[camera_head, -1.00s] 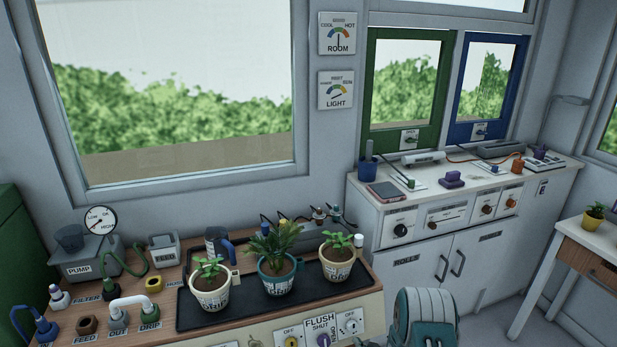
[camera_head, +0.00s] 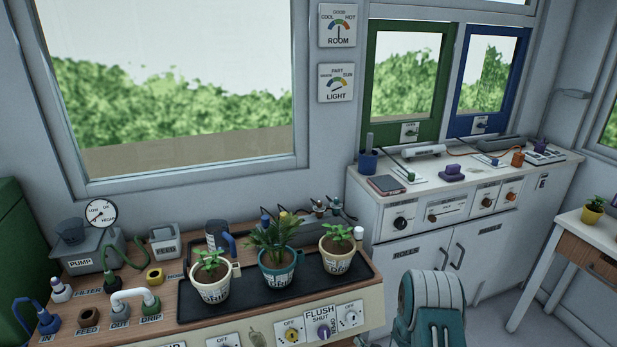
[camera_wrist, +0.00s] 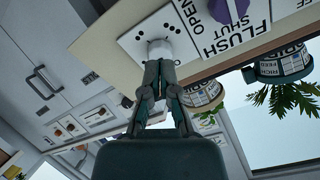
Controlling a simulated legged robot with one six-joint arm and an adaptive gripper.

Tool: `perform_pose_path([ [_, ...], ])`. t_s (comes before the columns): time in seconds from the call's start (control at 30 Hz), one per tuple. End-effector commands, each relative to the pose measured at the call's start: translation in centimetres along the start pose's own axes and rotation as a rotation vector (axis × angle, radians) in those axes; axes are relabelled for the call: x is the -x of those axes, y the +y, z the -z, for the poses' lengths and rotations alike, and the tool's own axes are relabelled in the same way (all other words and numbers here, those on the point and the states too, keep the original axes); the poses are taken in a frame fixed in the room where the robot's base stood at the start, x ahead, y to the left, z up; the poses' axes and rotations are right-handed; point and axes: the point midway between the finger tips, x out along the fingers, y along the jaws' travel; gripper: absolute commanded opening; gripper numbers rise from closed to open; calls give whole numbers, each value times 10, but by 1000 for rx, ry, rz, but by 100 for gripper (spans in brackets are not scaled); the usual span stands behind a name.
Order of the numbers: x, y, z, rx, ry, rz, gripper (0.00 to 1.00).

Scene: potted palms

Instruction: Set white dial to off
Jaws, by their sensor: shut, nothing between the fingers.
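The white dial (camera_head: 350,318) sits on a white plate at the right end of the bench's front panel, with small lettering above it. In the wrist view, the same white dial (camera_wrist: 160,50) appears upside down on its plate. My gripper (camera_wrist: 159,66) is shut and empty, with its fingertips at the dial's face, overlapping it in view. I cannot tell whether they touch. The fingers hide part of the knob, and its pointer direction is not clear.
A purple FLUSH dial (camera_head: 323,331) and a yellow dial (camera_head: 291,336) with an OFF label are left of the white one. Potted plants stand on a black tray (camera_head: 340,287) above the panel. A white cabinet (camera_head: 410,260) stands to the right.

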Motion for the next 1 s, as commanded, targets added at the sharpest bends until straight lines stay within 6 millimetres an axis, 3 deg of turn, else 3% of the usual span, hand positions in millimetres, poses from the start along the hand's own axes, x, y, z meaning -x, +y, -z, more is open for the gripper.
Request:
perform_pose_path([
  [0.5,-58,0,0,1,0,1,0],
  [1.0,-67,0,0,0,0,0,0],
])
